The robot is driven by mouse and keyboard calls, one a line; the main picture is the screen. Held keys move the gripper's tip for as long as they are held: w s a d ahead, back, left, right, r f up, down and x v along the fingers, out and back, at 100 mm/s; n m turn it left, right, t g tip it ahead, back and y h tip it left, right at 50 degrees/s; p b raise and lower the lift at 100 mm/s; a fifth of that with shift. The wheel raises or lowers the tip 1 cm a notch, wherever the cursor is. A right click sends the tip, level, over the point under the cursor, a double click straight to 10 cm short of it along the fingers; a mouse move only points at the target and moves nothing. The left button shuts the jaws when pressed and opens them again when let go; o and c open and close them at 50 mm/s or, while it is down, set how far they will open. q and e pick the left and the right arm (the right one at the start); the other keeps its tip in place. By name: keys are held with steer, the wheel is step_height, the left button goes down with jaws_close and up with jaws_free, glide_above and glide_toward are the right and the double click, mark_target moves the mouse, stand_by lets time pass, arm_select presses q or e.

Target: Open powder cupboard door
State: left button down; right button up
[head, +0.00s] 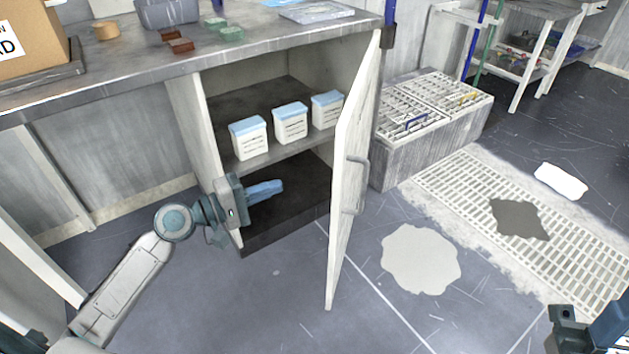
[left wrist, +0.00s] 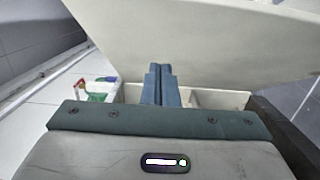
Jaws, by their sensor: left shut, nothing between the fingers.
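The powder cupboard (head: 187,125) stands under the bench, and its pale door (head: 345,170) stands wide open, swung outward on the right side. The grey bar handle (head: 354,185) shows on the door's outer face. Three white tubs with blue lids (head: 290,123) stand on the inner shelf. My left gripper (head: 278,187) is shut and empty at the front of the cupboard opening, left of the door and apart from the handle. In the left wrist view its fingers (left wrist: 162,86) are together, with a pale panel (left wrist: 200,40) beyond them. My right gripper (head: 590,328) is partly visible at the bottom right corner.
The bench top (head: 270,40) carries a cardboard box (head: 35,35) and small trays. A grated crate (head: 425,135) stands right of the door. A pale spill patch (head: 420,258) and a floor grating (head: 480,200) lie to the right. Floor in front is open.

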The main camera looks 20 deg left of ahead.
arm_select(q)
steer(key=w+d, duration=0.4)
steer(key=d, duration=0.4)
steer(key=shift+w+d, duration=0.25)
steer(key=shift+w, duration=0.1)
